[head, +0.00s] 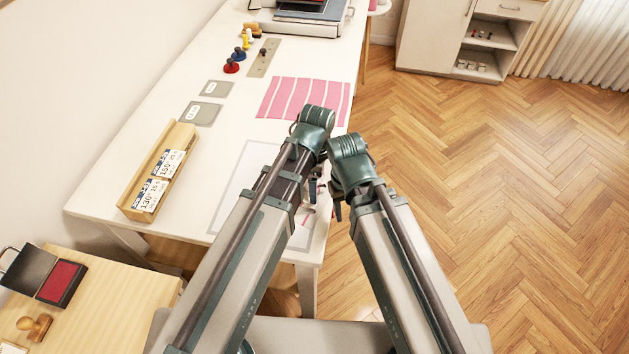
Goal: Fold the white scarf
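I cannot make out a plain white scarf. A flat pink cloth with white stripes (303,97) lies on the white table, beyond my arms. A pale rectangle with a grey outline (240,185) lies nearer on the table, partly hidden by my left arm; I cannot tell whether it is cloth or a marking. Small pink marks show beside it between my arms. My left gripper (312,188) and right gripper (338,208) point down close together near the table's right edge. Both are mostly hidden behind my own arm links, so their opening does not show.
The white table (225,140) holds a wooden card box (158,172), two grey cards (202,113), red and blue knobbed stamps (232,66) and a machine (300,25) at the far end. A wooden side table (110,310) with an ink pad stands at lower left. Floor is clear at right.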

